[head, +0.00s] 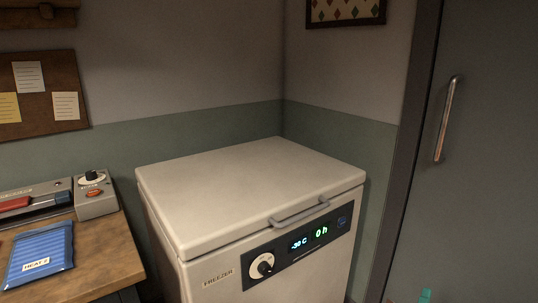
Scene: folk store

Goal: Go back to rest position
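My gripper is not in view, and no part of my arm can be made out for sure. The task names no object. A white chest freezer (250,190) stands in the corner in the head view, with its lid closed. A grey handle (299,213) sits at the lid's front edge. The freezer's front panel has a dial (262,265) and a display (310,238) that reads -30 C and 0 h.
A wooden table (105,262) at left holds a blue pack (41,255) labelled "MEALS" and a grey device (95,195) with a knob. A grey door (485,150) with a metal handle (447,118) is at right. A small teal thing (425,296) shows at the bottom edge.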

